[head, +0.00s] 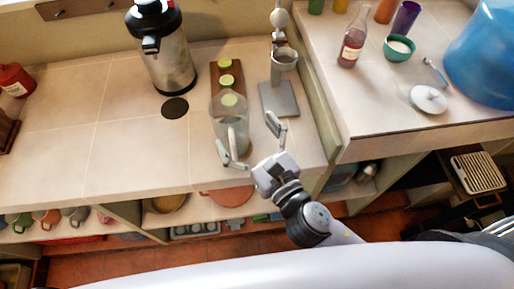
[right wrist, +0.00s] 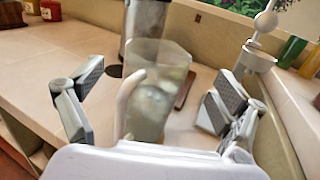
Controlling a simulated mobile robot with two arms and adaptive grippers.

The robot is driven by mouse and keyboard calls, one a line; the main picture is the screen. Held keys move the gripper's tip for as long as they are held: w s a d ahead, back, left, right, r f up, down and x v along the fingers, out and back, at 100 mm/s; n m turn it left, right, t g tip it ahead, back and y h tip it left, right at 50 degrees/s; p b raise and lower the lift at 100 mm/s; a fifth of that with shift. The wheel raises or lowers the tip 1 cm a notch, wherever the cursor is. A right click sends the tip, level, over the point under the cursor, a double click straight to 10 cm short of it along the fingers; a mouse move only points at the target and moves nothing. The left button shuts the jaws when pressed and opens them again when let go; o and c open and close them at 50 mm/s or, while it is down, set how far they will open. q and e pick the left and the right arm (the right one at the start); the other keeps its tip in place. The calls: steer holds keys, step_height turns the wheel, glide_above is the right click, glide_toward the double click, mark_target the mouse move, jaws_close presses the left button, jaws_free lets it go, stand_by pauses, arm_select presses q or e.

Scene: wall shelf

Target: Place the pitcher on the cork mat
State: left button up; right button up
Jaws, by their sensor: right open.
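A clear pitcher (head: 217,119) stands upright on the tiled counter, its pale handle toward my right gripper. In the right wrist view the pitcher (right wrist: 160,75) is between and beyond the fingers, with the handle at its left side. My right gripper (head: 249,137) is open, its fingers spread near the handle side of the pitcher; I cannot tell whether they touch it. A dark round mat (head: 175,108) lies flat and empty on the counter, left of the pitcher; it may be the cork mat, though its material is unclear. My left gripper is not in view.
A steel airpot (head: 170,65) stands behind the dark mat. A brown board (head: 237,69) with green slices is behind the pitcher. A grey stand with a metal cup (head: 284,62) is to the right. Shelves below hold mugs.

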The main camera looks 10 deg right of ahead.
steer(key=shift+b+v, duration=0.65)
steer(key=shift+v, duration=1.85)
